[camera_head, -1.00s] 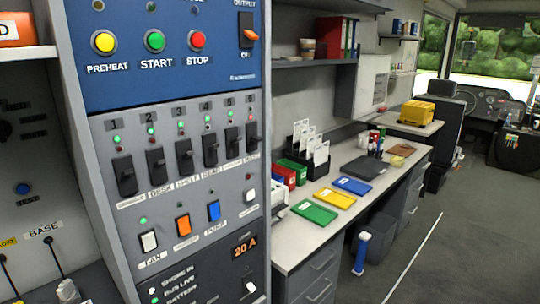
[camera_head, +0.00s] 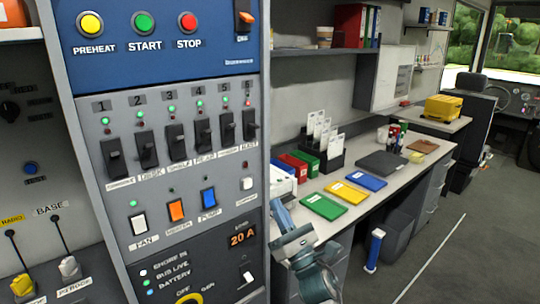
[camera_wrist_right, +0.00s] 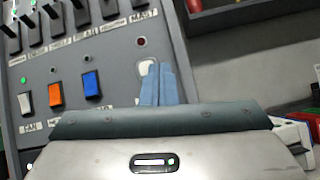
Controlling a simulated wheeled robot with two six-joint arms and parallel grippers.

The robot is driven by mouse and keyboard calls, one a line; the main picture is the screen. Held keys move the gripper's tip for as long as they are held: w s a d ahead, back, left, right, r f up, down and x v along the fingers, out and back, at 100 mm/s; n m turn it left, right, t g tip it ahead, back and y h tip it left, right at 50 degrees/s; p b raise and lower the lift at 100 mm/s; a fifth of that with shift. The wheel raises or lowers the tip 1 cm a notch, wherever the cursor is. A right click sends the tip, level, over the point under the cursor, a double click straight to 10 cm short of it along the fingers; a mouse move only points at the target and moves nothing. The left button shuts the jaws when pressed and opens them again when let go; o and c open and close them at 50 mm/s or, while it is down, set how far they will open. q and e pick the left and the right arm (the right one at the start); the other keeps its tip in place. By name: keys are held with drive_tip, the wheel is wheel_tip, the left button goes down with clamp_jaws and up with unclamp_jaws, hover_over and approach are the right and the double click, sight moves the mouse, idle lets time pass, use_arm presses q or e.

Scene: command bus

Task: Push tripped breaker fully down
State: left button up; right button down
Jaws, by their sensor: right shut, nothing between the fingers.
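A row of black numbered breakers runs across the grey panel (camera_head: 190,195). Breaker 1 (camera_head: 114,157) is at the left and breaker 6 (camera_head: 249,125), labelled MAST, at the right end. A red light shows above breaker 6, while green lights show above others. Its exact lever angle is too small to tell. My right gripper (camera_head: 283,218) is low, right of the panel's edge in the head view. In the wrist view its blue fingers (camera_wrist_right: 157,84) are shut together and empty, overlapping the white switch (camera_wrist_right: 146,67), below the breaker row. My left gripper is out of view.
Below the breakers are a white FAN switch (camera_head: 138,223), an orange switch (camera_head: 176,211) and a blue switch (camera_head: 208,199). To the right is a desk with a green folder (camera_head: 323,207), a yellow folder (camera_head: 346,193) and a card holder (camera_head: 323,150).

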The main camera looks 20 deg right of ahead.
drive_tip(key=r+n, duration=0.1)
drive_tip(key=s+r+n+y, duration=0.1)
drive_tip(key=r, duration=0.1)
drive_tip(key=s+r+n+y, duration=0.1)
drive_tip(key=shift+a+r+t, duration=0.2)
drive_tip(key=shift+r+t, duration=0.1)
drive_tip(key=p, duration=1)
approach(254, 128)
drive_tip(key=shift+w+d+f+x, duration=0.1)
drive_tip(key=shift+w+f+x, duration=0.1)
drive_tip(key=shift+x, duration=0.9)
drive_tip(key=shift+w+d+f+x, duration=0.1)
drive_tip(key=shift+w+x, duration=0.05)
drive_tip(key=shift+x, duration=0.9)
drive_tip(key=shift+w+d+f+x, duration=0.1)
drive_tip(key=shift+w+f+x, duration=0.1)
drive_tip(key=shift+x, duration=0.9)
